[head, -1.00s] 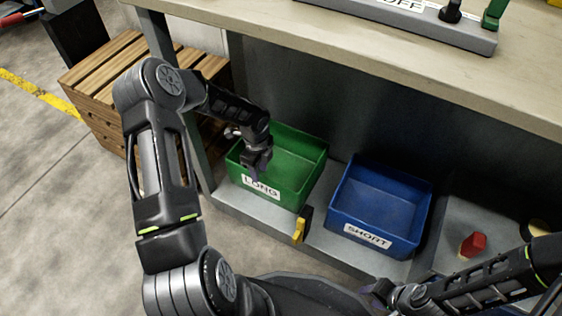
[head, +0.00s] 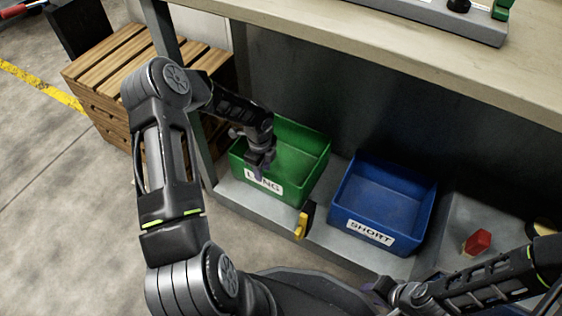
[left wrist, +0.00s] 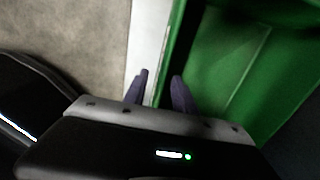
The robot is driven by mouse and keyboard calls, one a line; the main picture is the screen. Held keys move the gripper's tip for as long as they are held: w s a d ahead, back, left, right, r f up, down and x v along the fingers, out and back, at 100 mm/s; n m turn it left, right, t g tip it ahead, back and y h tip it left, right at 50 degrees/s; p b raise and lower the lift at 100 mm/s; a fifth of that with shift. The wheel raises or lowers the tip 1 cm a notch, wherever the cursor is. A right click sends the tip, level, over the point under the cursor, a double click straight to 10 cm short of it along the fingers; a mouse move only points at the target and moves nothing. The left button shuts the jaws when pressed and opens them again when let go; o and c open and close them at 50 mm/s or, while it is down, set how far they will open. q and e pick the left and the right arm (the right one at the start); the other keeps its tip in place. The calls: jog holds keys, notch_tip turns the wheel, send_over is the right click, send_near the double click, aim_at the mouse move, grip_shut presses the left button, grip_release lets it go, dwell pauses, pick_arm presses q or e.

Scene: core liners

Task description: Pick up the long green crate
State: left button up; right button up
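The long green crate (head: 310,165) stands on the low shelf under the bench, with a white LONG label (head: 264,182) on its front. My left gripper (head: 258,172) is at the crate's front wall and hides part of the label. In the left wrist view the two dark fingertips (left wrist: 160,88) are apart, with the green crate's (left wrist: 225,75) rim running between them. Contact with the wall cannot be made out.
A blue crate (head: 385,198) labelled SHORT stands to the right, with a gap between. A yellow and black piece (head: 303,222) is at the shelf's front edge. A red object (head: 477,242) lies further right. The bench top (head: 400,65) overhangs behind; a wooden crate (head: 115,85) stands left.

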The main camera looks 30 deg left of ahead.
aim_at(264, 177)
pick_arm(q)
notch_tip(264, 177, down, 5)
jog(key=b, duration=0.2)
jog(key=shift+w+b, duration=0.1)
jog(key=shift+b, duration=0.25)
grip_shut()
jog(key=shift+w, duration=0.1)
dwell(1.4)
